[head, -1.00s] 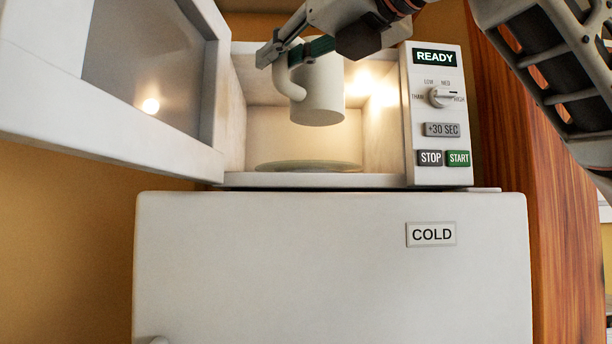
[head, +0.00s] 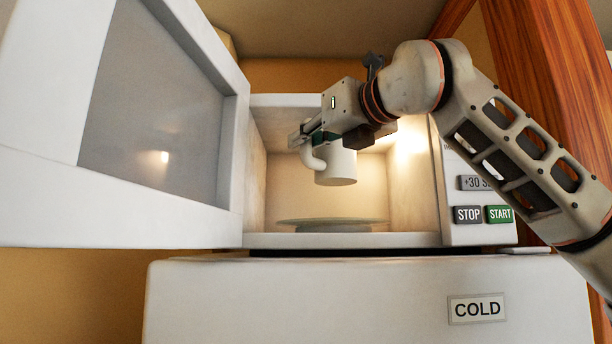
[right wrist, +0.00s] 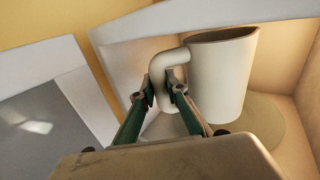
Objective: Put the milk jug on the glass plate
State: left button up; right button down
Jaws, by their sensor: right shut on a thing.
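The white milk jug (head: 338,168) is held upright in the air inside the open microwave, above the glass plate (head: 333,226). A clear gap shows between the jug's base and the plate. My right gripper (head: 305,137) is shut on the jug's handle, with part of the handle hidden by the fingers. In the right wrist view the two fingertips (right wrist: 166,90) close around the handle, and the jug (right wrist: 222,75) hangs to the right of them. The plate (right wrist: 262,135) shows below and beyond the jug there. My left gripper is not in view.
The microwave door (head: 155,110) stands wide open to the left. The control panel (head: 478,200) is on the right, partly covered by my right arm. The microwave stands on a white fridge (head: 350,300) marked COLD. A wooden post (head: 540,70) rises at the right.

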jog(key=w+p, duration=0.1)
jog(key=w, duration=0.3)
jog(key=shift+w+r, duration=0.15)
jog(key=shift+w, duration=0.05)
jog(key=f, duration=0.2)
jog(key=shift+w+f, duration=0.2)
jog(key=shift+f, duration=0.65)
notch_tip(320, 180, down, 3)
jog(key=shift+w+f+p, duration=0.25)
jog(key=shift+p, duration=0.05)
jog(key=shift+s, duration=0.1)
